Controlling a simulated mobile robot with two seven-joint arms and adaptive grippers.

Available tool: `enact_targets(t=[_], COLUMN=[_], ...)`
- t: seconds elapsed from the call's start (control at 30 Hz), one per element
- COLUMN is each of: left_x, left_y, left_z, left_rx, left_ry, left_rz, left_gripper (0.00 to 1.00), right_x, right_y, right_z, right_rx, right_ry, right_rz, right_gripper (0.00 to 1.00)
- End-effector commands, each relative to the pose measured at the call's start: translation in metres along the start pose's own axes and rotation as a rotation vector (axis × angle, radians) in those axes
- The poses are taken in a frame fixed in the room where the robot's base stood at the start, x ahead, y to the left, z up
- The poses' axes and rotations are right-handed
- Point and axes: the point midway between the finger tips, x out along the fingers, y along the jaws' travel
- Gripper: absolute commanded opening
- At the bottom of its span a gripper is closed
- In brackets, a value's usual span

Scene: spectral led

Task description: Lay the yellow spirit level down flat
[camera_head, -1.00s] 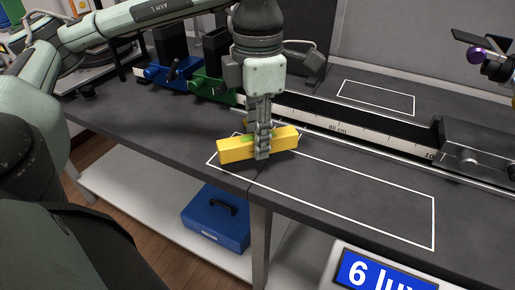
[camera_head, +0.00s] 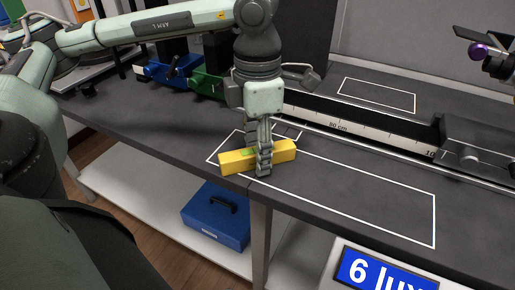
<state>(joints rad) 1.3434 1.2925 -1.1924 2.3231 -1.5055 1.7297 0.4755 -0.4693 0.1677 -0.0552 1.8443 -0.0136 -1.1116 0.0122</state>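The yellow spirit level (camera_head: 236,162) is a long yellow bar with a small green patch near its middle. It lies across the left end of a white outlined area on the dark bench, its long side roughly level. It is on or very close to the bench top; I cannot tell if a small gap is left. My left gripper (camera_head: 264,167) points down over its middle, with its fingers closed around it. The fingers hide part of the bar. My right gripper cannot be made out.
A scaled rail (camera_head: 337,126) runs behind, with blue (camera_head: 166,71) and green (camera_head: 207,83) holders and a dark carriage (camera_head: 478,150). A lux display (camera_head: 385,272) stands in front. A blue box (camera_head: 216,217) sits on the lower shelf. The outlined area to the right is clear.

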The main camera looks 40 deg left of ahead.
Motion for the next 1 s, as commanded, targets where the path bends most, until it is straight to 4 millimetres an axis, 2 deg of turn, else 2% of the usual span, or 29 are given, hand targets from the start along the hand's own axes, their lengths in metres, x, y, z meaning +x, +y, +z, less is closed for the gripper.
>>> enact_targets(t=[0.33, 0.4, 0.47, 0.8, 1.0], left_x=[-0.003, -0.007, -0.017, -0.091, -0.117], left_y=[0.0, 0.0, 0.0, 0.0, 0.0], left_z=[0.0, 0.001, 0.001, 0.001, 0.001], left_rx=[0.0, 0.0, 0.0, 0.002, 0.001], left_ry=[-0.001, -0.002, -0.004, -0.004, -0.002], left_rz=[0.0, 0.001, 0.001, 0.001, 0.0], left_gripper=[0.44, 0.44, 0.44, 0.44, 0.44], right_x=[0.003, 0.013, 0.013, 0.018, 0.024], right_y=[0.0, 0.001, 0.001, -0.001, -0.002], right_z=[0.011, 0.014, 0.013, 0.015, 0.021], right_rx=[0.0, 0.001, 0.001, 0.001, -0.004], right_ry=[-0.019, -0.022, -0.021, -0.019, -0.027], right_rz=[-0.001, -0.001, -0.001, -0.006, -0.005], right_gripper=[0.4, 0.4, 0.4, 0.4, 0.4])
